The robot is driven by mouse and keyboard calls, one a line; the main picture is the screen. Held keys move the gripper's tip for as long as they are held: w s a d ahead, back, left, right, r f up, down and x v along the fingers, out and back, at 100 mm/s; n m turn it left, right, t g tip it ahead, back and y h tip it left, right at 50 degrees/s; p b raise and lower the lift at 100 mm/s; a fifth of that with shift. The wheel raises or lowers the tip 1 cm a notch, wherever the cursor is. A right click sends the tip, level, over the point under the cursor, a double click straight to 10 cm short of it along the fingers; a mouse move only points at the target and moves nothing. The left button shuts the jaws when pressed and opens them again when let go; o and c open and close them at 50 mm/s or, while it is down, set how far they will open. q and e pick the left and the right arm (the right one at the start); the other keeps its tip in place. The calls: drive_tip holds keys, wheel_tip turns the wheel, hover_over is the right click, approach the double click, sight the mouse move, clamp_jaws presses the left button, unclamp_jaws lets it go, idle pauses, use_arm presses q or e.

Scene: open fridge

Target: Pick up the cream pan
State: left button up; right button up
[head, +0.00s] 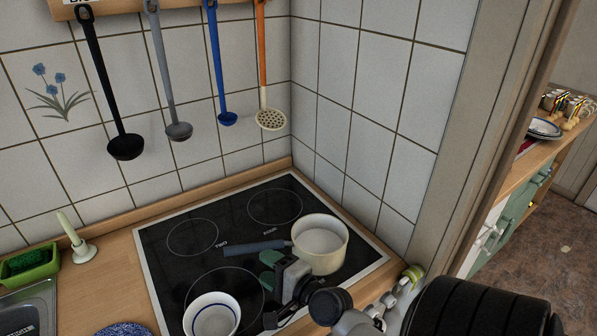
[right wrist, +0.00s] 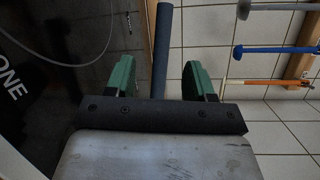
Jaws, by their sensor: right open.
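The cream pan (head: 320,243) stands on the right side of the black glass cooktop, with its blue-grey handle (head: 255,247) pointing left. My right gripper (head: 268,269), with green fingers, is open just in front of the handle, left of the pan body. In the right wrist view, my right gripper (right wrist: 159,75) is open with the handle (right wrist: 161,45) lined up between its two fingers. A gap shows on both sides and neither finger touches it. The pan body is not visible there. My left gripper is not in view.
A white bowl with a blue rim (head: 212,316) stands at the cooktop's front left. Several utensils, including a black ladle (head: 126,147), hang on the tiled wall. A green tray (head: 29,264) is by the sink. A wooden door frame (head: 490,130) rises at right.

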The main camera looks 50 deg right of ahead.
sight(250, 251)
drive_tip(key=w, duration=0.2)
drive_tip(key=shift+w+p, duration=0.35)
drive_tip(key=shift+w, duration=0.25)
drive_tip(key=w, duration=0.3)
drive_tip(key=w+p, duration=0.1)
drive_tip(key=shift+w+d+f, duration=0.2)
drive_tip(key=shift+w+f, duration=0.05)
drive_tip(key=shift+w, duration=0.05)
drive_tip(key=shift+w+f, duration=0.15)
drive_tip(key=shift+w, duration=0.3)
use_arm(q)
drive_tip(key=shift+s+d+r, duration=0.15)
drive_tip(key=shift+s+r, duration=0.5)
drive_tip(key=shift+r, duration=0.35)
use_arm(e)
drive_tip(key=shift+s, duration=0.1)
drive_tip(key=shift+c, duration=0.2)
drive_tip(key=c, duration=0.5)
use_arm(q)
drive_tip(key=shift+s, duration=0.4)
use_arm(e)
clamp_jaws()
